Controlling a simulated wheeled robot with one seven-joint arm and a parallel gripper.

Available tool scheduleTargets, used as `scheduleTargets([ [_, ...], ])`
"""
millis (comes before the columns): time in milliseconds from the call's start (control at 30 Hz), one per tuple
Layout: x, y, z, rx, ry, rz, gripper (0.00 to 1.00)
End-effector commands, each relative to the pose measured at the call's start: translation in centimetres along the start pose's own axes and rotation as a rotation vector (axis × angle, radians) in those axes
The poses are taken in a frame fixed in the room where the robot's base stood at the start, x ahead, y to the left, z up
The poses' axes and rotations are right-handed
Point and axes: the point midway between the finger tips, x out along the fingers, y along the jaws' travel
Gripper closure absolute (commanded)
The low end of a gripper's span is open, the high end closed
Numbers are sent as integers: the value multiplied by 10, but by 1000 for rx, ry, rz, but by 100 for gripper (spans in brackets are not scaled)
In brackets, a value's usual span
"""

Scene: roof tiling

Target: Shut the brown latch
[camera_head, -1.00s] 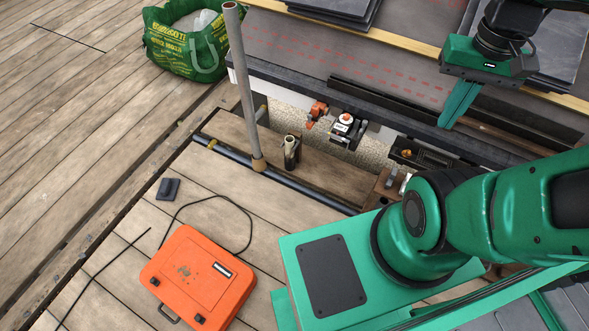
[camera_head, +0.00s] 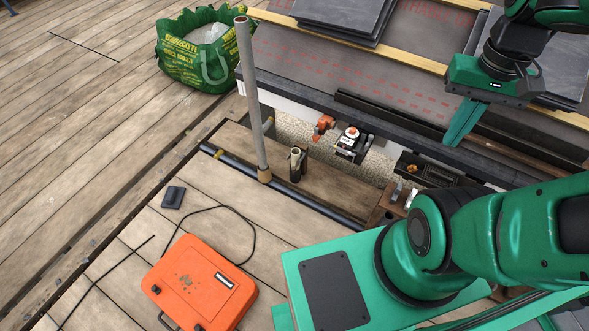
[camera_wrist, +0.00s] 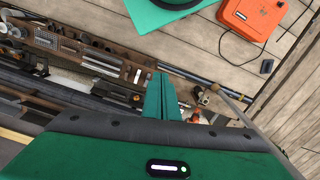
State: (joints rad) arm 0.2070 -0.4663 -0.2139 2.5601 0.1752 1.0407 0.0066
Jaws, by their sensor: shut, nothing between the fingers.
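My gripper (camera_head: 462,123) shows at the upper right of the body camera view, its green fingers together and empty, pointing down over the dark roof edge. In the wrist view my gripper (camera_wrist: 161,90) reaches up from the bottom middle, its fingers side by side. I cannot make out a brown latch for certain in either view. An orange case (camera_head: 203,288) lies on the deck at the lower left, with small dark fittings along its front edge; it also shows at the top right of the wrist view (camera_wrist: 250,16). The gripper is well apart from the case.
A grey upright pole (camera_head: 251,100) stands on the wooden walkway. A green bag (camera_head: 192,50) is at the upper left. Slates (camera_head: 345,18) lie on the roof. Small tools, including a black and orange one (camera_head: 350,143), sit along the roof edge. Open deck lies at the left.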

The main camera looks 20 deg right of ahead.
Motion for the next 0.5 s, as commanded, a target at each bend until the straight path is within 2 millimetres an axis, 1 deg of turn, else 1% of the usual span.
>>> scheduleTargets([
  [67,0,0,0,-1,0,0,100],
  [100,-4,5,8,-6,10,-6,100],
  [133,-5,6,8,-9,13,-7,100],
  [233,-4,3,0,-43,16,-4,100],
  [367,1,-5,-24,-133,24,3,100],
  [500,10,-18,-56,-266,37,8,100],
])
